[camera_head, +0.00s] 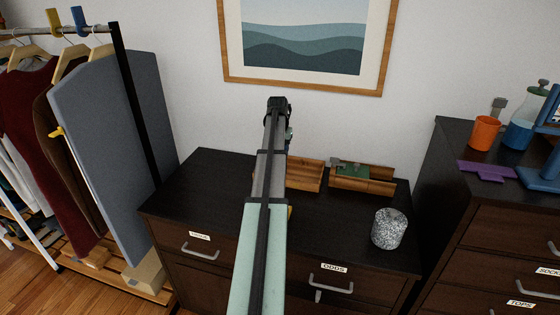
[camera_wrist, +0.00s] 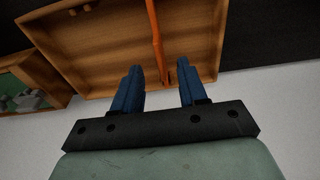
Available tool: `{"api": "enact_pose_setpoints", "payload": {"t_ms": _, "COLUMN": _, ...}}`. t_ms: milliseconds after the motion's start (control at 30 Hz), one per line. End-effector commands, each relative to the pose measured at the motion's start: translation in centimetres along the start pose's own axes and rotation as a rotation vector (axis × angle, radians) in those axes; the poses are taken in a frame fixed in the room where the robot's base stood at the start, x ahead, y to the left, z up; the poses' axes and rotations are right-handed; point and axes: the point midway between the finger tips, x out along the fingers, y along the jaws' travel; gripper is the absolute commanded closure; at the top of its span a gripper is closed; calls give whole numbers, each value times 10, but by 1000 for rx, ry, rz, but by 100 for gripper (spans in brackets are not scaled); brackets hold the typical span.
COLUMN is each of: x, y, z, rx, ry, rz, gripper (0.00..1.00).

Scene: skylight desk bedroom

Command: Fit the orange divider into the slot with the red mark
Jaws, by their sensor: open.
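The orange divider (camera_wrist: 155,35) is a thin strip in the wooden tray (camera_wrist: 105,40) in the wrist view, running from the top edge toward the tray's near wall. My gripper (camera_wrist: 160,68) is open, its blue fingers on either side of the divider's near end in the picture, with gaps to both. I cannot tell how deep the divider sits. A small reddish patch by its near end may be the red mark; the slot is not clear. In the head view my arm hides the tray's (camera_head: 306,176) left part, the divider and most of the gripper.
A second wooden tray (camera_head: 377,186) with a green item (camera_head: 352,170) stands to the right on the dark dresser (camera_head: 330,220). A speckled grey cup (camera_head: 389,229) stands near the front right. Bare dresser top lies in front of the trays. The wall is close behind.

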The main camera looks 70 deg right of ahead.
Motion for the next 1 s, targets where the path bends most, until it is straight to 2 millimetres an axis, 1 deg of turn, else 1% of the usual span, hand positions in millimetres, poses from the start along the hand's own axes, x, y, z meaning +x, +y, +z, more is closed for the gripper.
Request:
{"api": "enact_pose_setpoints", "payload": {"t_ms": 33, "x": -11, "y": 0, "z": 0, "rx": 0, "ry": 2, "rz": 0, "gripper": 58}}
{"api": "enact_pose_setpoints", "payload": {"t_ms": 200, "x": -38, "y": 0, "z": 0, "rx": 0, "ry": 1, "rz": 0, "gripper": 58}}
{"api": "enact_pose_setpoints", "payload": {"t_ms": 400, "x": -57, "y": 0, "z": 0, "rx": 0, "ry": 0, "rz": 0, "gripper": 58}}
{"api": "enact_pose_setpoints", "payload": {"t_ms": 600, "x": -64, "y": 0, "z": 0, "rx": 0, "ry": -1, "rz": 0, "gripper": 58}}
{"api": "enact_pose_setpoints", "payload": {"t_ms": 1000, "x": -63, "y": 0, "z": 0, "rx": 0, "ry": -1, "rz": 0, "gripper": 58}}
